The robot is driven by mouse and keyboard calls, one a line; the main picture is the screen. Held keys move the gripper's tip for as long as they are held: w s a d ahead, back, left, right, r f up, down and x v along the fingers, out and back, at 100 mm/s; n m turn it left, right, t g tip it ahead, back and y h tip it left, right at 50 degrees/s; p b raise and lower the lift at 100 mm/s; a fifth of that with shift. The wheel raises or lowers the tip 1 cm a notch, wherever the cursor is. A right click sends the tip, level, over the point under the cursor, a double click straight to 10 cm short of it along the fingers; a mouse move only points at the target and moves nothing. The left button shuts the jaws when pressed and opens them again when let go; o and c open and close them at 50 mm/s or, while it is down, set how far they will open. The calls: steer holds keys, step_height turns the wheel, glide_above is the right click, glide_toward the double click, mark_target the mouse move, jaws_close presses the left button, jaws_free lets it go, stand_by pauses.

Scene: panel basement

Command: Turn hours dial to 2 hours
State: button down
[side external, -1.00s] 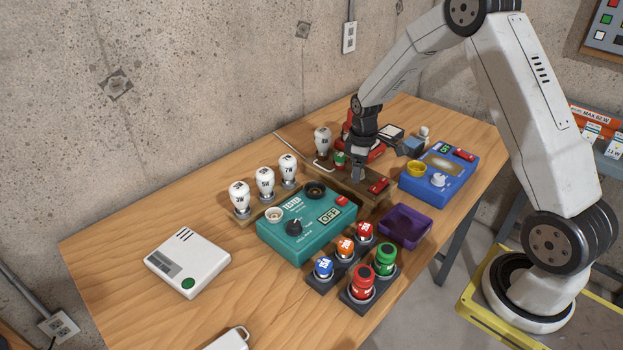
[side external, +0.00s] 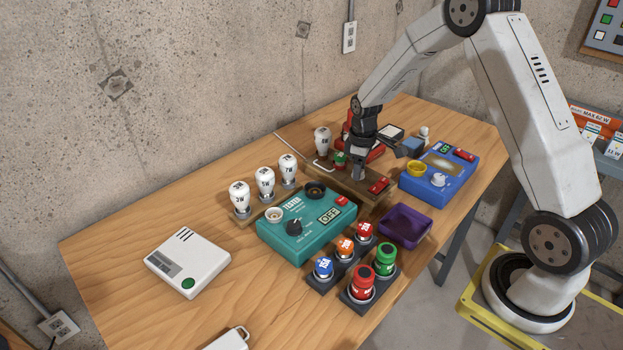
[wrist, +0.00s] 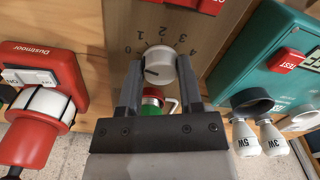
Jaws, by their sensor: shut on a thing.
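The hours dial (wrist: 160,65) is a round white knob on a wooden panel (wrist: 120,22), with printed numbers from 0 to 4 around its far side. A short dark mark shows toward the lower left of its face; I cannot tell surely which number the dial is set to. My gripper (wrist: 158,80) is shut on the dial, one dark finger on each side. In the side view, my gripper (side external: 359,174) points down at the wooden panel (side external: 338,184) and hides the dial.
A teal tester (side external: 290,245) with bulbs beside it stands to the left. A blue box (side external: 425,190) and a purple tray (side external: 420,222) are to the right. A red device (wrist: 50,70) lies close by. Bare tabletop is at the left (side external: 130,250).

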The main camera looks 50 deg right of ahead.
steer(key=m, duration=0.6)
steer(key=shift+a+m, duration=0.1)
steer(key=shift+m, duration=0.3)
steer(key=m, duration=0.6)
stand_by(0.4)
steer(key=shift+c, duration=1.3)
jaws_free()
steer(key=shift+r, duration=3.9)
steer(key=shift+a, duration=0.15)
